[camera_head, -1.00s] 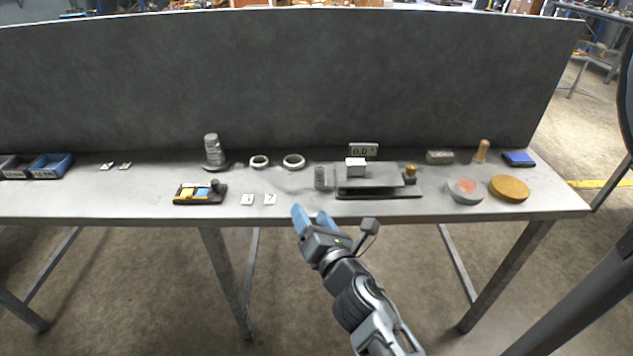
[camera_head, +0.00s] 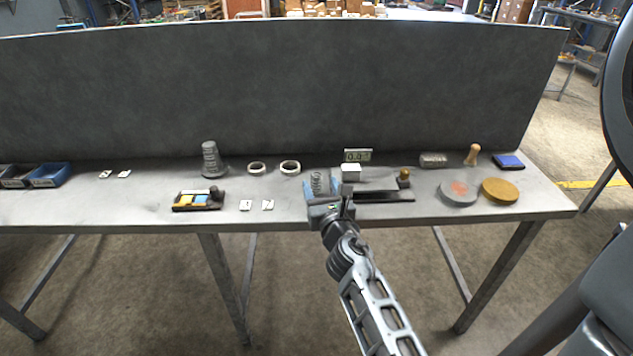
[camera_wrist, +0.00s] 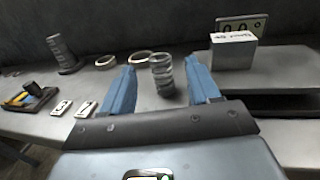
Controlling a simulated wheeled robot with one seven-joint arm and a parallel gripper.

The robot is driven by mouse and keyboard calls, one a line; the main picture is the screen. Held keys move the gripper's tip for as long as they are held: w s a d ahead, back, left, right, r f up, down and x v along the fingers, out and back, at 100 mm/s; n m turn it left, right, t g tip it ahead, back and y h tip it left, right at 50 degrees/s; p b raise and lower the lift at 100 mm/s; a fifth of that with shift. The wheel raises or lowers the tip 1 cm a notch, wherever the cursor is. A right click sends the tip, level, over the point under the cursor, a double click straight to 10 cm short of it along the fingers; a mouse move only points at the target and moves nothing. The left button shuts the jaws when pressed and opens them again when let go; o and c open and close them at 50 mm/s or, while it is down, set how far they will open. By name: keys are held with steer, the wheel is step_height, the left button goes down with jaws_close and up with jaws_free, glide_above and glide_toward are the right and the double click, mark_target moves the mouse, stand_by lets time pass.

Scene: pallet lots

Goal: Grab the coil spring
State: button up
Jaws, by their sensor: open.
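The coil spring (camera_head: 318,182) is a grey metal coil standing upright on the grey table, left of a low dark platform. In the wrist view the coil spring (camera_wrist: 162,74) shows between and just beyond the two blue fingers. My gripper (camera_head: 322,190) is open and reaches over the table's front edge, with a finger on either side of the spring as seen from the head. In the wrist view my gripper (camera_wrist: 163,85) holds nothing. Whether the fingers touch the spring cannot be told.
A white box (camera_head: 351,172) sits on the platform (camera_head: 385,196) right of the spring. Two pale rings (camera_head: 290,167) lie left of it. Small white plates (camera_head: 246,205) lie at the front left. A dark upright panel (camera_head: 280,85) closes off the table's back.

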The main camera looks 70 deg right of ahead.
mark_target(318, 180)
steer(key=x, duration=0.3)
steer(key=shift+w+d, duration=0.1)
steer(key=shift+d, duration=0.05)
steer(key=c, duration=1.1)
